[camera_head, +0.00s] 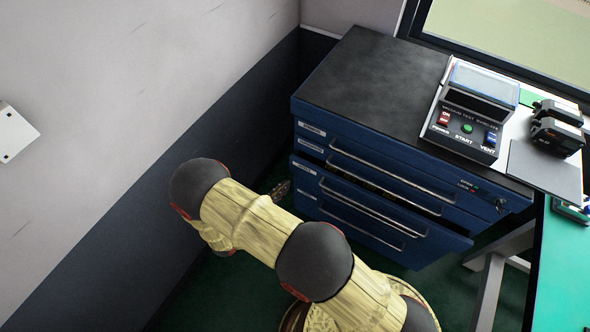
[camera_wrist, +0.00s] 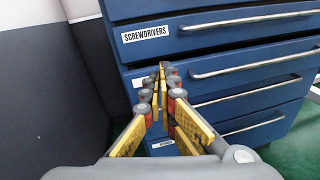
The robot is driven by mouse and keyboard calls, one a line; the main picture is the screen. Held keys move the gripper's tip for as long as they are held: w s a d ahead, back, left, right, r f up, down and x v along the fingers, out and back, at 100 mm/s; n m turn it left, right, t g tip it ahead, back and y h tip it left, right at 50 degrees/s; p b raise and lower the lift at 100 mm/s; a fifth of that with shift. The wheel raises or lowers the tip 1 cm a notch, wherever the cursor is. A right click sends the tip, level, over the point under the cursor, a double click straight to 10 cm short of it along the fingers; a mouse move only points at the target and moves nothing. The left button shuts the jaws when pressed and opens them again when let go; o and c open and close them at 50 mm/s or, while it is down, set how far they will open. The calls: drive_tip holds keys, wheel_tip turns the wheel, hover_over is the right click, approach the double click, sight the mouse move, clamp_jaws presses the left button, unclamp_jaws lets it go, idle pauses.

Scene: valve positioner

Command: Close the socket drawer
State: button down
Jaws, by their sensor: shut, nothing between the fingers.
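The blue drawer cabinet (camera_head: 388,165) stands against the wall, with one drawer (camera_head: 385,212) pulled out part way; a dark gap with contents shows above its front. I cannot read its label in either view. In the wrist view, the drawer front (camera_wrist: 225,67) below the one labelled SCREWDRIVERS (camera_wrist: 145,33) stands forward, its label mostly hidden by my fingers. My gripper (camera_wrist: 162,70) is shut and empty, its tips in front of the left part of that drawer front; contact cannot be told. In the head view it is largely hidden beside the cabinet's left edge.
A green-topped table (camera_head: 562,265) is at the right edge. The wall (camera_head: 130,225) runs close along the left. Green floor (camera_head: 230,285) shows between wall and cabinet.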

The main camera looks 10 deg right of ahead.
wheel_tip(320, 180, down, 5)
drive_tip(key=s+a+n+t+y, duration=0.1)
drive_tip(key=a+n+t+y, duration=0.1)
drive_tip(key=a+n, duration=0.1)
drive_tip(key=b, duration=0.3)
approach(299, 164)
drive_tip(key=shift+t, duration=0.3)
drive_tip(key=x, duration=0.5)
drive_tip(key=shift+d+f, duration=0.25)
drive_tip(key=shift+f, duration=0.05)
drive_tip(key=shift+b+x, duration=0.4)
drive_tip(key=shift+x, duration=0.35)
drive_tip(key=shift+r, duration=0.1)
drive_tip(key=x, duration=0.5)
drive_tip(key=shift+a, duration=0.1)
